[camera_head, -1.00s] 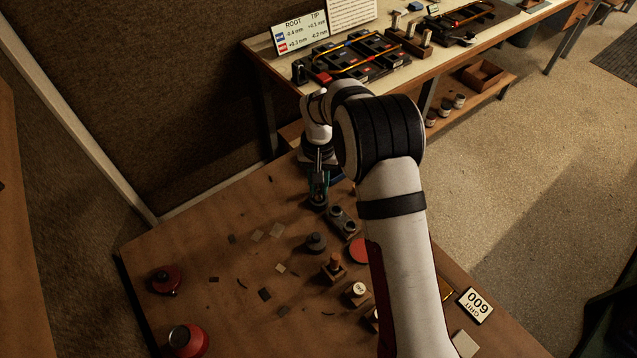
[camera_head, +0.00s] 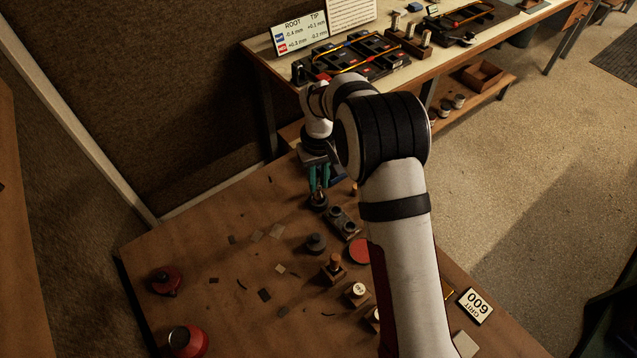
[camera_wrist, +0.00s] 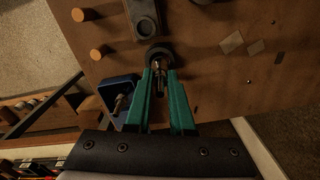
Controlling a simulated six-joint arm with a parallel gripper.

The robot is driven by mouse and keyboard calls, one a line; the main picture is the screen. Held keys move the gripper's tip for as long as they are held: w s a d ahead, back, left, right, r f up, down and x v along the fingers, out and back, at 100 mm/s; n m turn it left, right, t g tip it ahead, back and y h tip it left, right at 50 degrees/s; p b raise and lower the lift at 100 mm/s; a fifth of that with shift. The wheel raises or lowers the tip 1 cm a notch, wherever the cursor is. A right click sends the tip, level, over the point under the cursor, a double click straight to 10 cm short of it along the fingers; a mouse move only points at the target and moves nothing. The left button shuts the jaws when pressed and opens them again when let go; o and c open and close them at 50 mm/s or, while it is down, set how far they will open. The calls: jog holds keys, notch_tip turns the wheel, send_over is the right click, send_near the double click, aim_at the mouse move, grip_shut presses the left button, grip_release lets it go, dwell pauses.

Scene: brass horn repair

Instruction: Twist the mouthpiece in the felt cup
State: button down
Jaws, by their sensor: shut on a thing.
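The mouthpiece (camera_wrist: 159,76) is a small metal piece standing in the dark round felt cup (camera_wrist: 160,50) in the wrist view. The felt cup also shows in the head view (camera_head: 318,204), at the far part of the brown bench. My gripper (camera_head: 319,190) points down over the cup, its two green fingers on either side of the mouthpiece. In the wrist view my gripper (camera_wrist: 160,72) is shut on the mouthpiece. The mouthpiece's lower end is hidden inside the cup.
A grey block with round sockets (camera_head: 344,222) stands close to the cup. Wooden pegs, a red pot (camera_head: 188,340) and small scraps lie on the bench. The bench's left side is fairly open.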

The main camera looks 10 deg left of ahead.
jog(key=shift+r, duration=2.35)
jog(key=shift+d+r, duration=0.25)
jog(key=s+d+r+m, duration=0.2)
jog(key=s+d+r, duration=0.3)
jog(key=d+r, duration=0.3)
jog(key=s+d+r+m, duration=0.3)
jog(key=s+d+r, duration=0.2)
jog(key=d+r, duration=0.3)
jog(key=shift+s+r+m, duration=0.2)
jog(key=shift+r+m, duration=0.1)
jog(key=shift+r, duration=0.25)
